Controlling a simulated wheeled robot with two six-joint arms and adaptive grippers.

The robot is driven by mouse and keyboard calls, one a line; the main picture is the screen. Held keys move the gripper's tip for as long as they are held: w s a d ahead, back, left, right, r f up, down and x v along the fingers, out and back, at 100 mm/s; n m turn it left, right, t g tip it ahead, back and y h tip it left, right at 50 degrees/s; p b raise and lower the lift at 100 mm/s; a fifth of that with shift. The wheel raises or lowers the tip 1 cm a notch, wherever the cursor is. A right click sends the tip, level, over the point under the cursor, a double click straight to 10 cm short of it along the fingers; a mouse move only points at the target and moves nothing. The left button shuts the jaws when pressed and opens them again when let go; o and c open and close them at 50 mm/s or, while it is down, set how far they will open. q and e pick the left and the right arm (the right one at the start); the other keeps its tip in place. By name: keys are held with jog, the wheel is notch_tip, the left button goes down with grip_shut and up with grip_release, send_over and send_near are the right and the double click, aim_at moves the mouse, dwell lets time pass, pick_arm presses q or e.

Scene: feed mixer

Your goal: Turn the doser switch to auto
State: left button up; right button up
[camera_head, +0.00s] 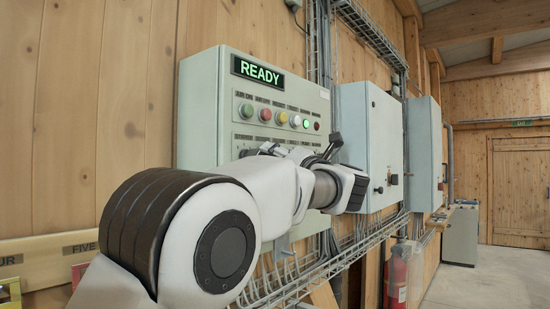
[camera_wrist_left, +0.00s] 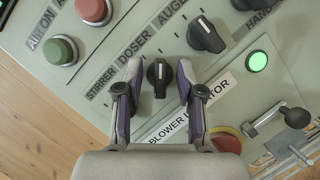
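The doser switch (camera_wrist_left: 159,78) is a black rotary knob with a pale pointer line, beside the DOSER label (camera_wrist_left: 137,42) in the left wrist view. Its pointer line points roughly toward the top of that picture. My left gripper (camera_wrist_left: 160,67) is open, with one finger on each side of the knob and a visible gap on both sides. In the head view my left arm (camera_head: 275,190) reaches to the grey control cabinet (camera_head: 203,110) and hides its lower front, including the switch. My right gripper is not in view.
Another black knob (camera_wrist_left: 207,36) sits up and right of the doser switch. A lit green button (camera_wrist_left: 257,61), a red button (camera_wrist_left: 226,140) and a metal lever (camera_wrist_left: 268,120) are to the right. A second grey cabinet (camera_head: 372,130) stands beyond the first.

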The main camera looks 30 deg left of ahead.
pick_arm(q)
jog(key=v, duration=1.2)
